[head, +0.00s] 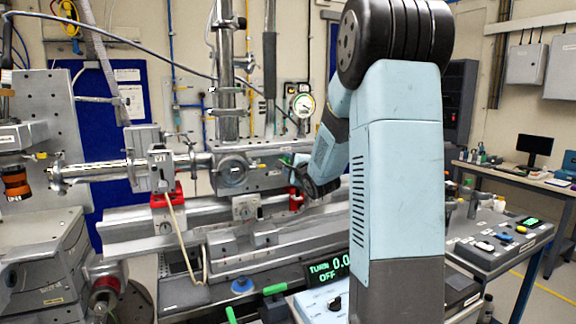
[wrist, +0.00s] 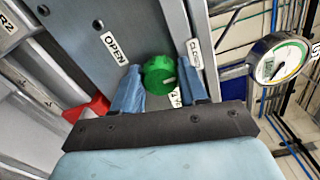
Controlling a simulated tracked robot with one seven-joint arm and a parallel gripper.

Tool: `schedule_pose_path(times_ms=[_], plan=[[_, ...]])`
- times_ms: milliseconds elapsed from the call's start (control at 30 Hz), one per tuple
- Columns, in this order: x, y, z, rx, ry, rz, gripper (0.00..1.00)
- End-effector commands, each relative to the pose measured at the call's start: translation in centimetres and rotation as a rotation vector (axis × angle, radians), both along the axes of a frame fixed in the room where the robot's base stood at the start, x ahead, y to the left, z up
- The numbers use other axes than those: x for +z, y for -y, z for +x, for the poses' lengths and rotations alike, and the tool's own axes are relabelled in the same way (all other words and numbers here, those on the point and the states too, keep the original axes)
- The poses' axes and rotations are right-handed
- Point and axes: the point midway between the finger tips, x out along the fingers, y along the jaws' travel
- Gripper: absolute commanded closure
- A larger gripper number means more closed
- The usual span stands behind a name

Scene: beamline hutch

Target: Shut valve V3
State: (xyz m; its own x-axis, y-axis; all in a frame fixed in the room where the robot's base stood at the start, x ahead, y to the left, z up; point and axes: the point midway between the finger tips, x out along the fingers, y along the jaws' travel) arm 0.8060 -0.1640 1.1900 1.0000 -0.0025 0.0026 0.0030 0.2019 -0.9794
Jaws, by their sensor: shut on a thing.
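In the wrist view a round green knob (wrist: 158,74) sits on a grey metal plate between the two blue fingers of my gripper (wrist: 160,78), which is shut on it. A white line on the knob points toward the right finger. An "OPEN" label (wrist: 115,48) is up and left of the knob. A "CLOSED" label (wrist: 194,53) is up and right of it. A small tag (wrist: 175,98) below the knob is partly hidden, and its number is unclear. In the head view my gripper (head: 297,168) reaches the right part of the beamline chamber (head: 205,180); the knob is barely visible there.
A dial gauge (wrist: 278,66) stands right of my gripper; it also shows in the head view (head: 303,104). A red bracket (wrist: 88,108) is close on the left. A display (head: 329,268) reading "TURN 0.0" and "OFF" stands in front of the rail.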

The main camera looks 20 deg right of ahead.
Motion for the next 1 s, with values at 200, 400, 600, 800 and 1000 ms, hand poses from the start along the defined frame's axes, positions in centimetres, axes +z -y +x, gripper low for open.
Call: schedule_pose_path(times_ms=[200,400,600,800,1000], plan=[[-0.56,0.32,-0.15,-0.007,-0.012,0.012,0.88],[-0.61,0.33,-0.17,-0.008,-0.013,0.011,0.88],[-0.45,0.24,-0.12,-0.005,-0.009,0.010,0.40],[-0.28,0.13,-0.07,-0.003,-0.006,0.009,0.33],[-0.17,0.10,-0.42,-0.002,-0.005,0.008,0.33]])
